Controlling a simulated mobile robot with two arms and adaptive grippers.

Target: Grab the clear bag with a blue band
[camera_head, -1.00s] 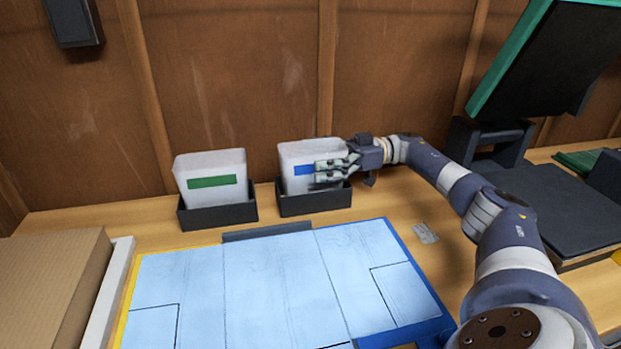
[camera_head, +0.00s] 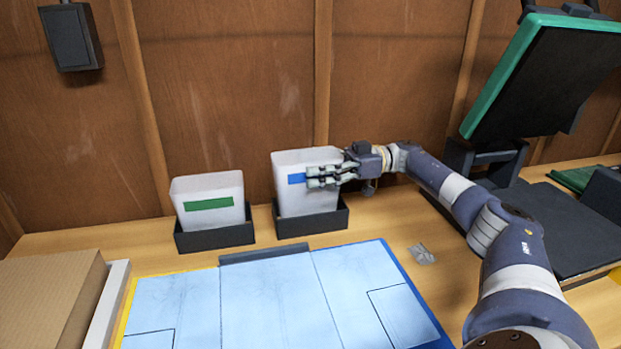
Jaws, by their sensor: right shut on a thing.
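The clear bag with a blue band (camera_head: 294,196) looks whitish and stands upright in a black holder (camera_head: 311,223) at the back of the bench, against the wooden wall. My right gripper (camera_head: 313,178) reaches in from the right and is shut on the upper right part of this bag. Its fingers cover part of the blue band. The bag's lower edge is hidden by the holder. My left gripper is out of view.
A similar bag with a green band (camera_head: 209,204) stands in its own black holder (camera_head: 214,237) to the left. A blue panelled mat (camera_head: 270,296) lies in front. A cardboard box (camera_head: 45,300) is at left, and a green-edged screen (camera_head: 535,80) is at right.

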